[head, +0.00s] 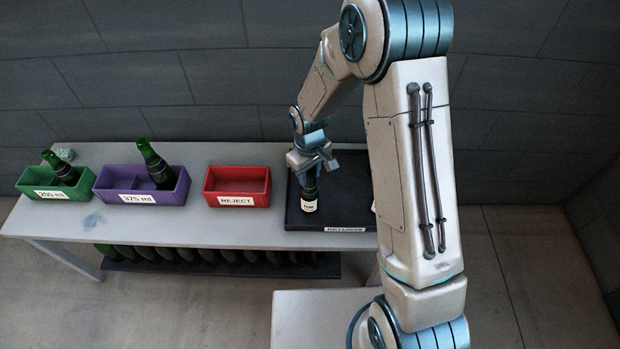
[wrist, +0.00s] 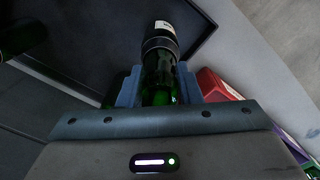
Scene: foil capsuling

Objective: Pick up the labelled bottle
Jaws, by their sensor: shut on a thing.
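The labelled bottle (head: 309,202) is dark green with a white label, and stands roughly upright over the black RETURNS tray (head: 345,221). My gripper (head: 309,172) is above it, shut on its upper part. In the wrist view the bottle (wrist: 159,68) sits between the two blue-grey fingers of my gripper (wrist: 159,88), its label pointing away. I cannot tell whether its base touches the tray.
Several bottles lie on a rack below. My arm hides the tray's right side.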

